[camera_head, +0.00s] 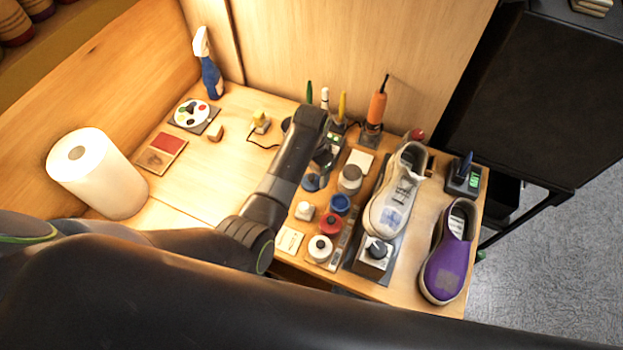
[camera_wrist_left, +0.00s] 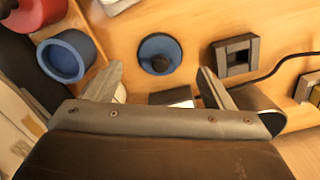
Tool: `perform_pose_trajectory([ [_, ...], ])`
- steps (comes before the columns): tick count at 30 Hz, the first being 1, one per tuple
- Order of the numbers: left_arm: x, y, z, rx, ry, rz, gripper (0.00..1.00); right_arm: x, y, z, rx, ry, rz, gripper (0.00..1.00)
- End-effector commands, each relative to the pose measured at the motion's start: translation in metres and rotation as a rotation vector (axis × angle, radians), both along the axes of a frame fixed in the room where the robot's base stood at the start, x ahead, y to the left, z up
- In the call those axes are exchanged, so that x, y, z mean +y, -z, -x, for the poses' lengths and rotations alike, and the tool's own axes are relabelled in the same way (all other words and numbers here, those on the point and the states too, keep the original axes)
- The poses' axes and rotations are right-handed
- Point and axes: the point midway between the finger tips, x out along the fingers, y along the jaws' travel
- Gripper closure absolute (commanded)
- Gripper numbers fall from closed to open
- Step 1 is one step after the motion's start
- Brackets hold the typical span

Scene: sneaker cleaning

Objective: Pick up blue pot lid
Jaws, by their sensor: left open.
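The blue pot lid (camera_wrist_left: 174,47) is a flat blue disc with a dark knob, lying on the wooden table in the left wrist view. It also shows in the head view (camera_head: 311,183), partly hidden beside my arm. My left gripper (camera_wrist_left: 161,74) is open and empty, its two fingertips apart on either side of the lid's line, with the lid just beyond them. In the head view the left gripper (camera_head: 325,158) points down near the lid. The open blue pot (camera_head: 340,204) stands close by and shows in the wrist view (camera_wrist_left: 65,57). My right gripper is not visible.
A red pot (camera_head: 330,224), white pots (camera_head: 349,179) and a white-lidded jar (camera_head: 320,248) crowd the lid's surroundings. A black square holder (camera_wrist_left: 235,57) and a cable lie right of the lid in the wrist view. Sneakers (camera_head: 392,200) stand at right; the left tabletop is clearer.

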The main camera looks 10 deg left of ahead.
Motion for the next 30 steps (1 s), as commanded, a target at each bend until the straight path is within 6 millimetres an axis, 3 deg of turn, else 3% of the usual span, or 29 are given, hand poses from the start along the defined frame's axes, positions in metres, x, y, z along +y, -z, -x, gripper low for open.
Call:
perform_pose_trajectory([
  [9, 0.000, 0.034, -0.001, 0.002, -0.001, -0.001, 0.24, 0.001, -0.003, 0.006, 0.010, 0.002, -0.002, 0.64],
  [18, 0.000, 0.036, -0.001, -0.001, -0.001, -0.001, 0.26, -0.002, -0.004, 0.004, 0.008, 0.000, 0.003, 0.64],
  [28, 0.000, 0.036, -0.001, 0.000, -0.001, 0.000, 0.69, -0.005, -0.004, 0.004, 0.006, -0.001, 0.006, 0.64],
  [30, 0.000, 0.036, -0.001, 0.000, -0.001, 0.000, 0.72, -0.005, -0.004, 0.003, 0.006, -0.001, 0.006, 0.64],
])
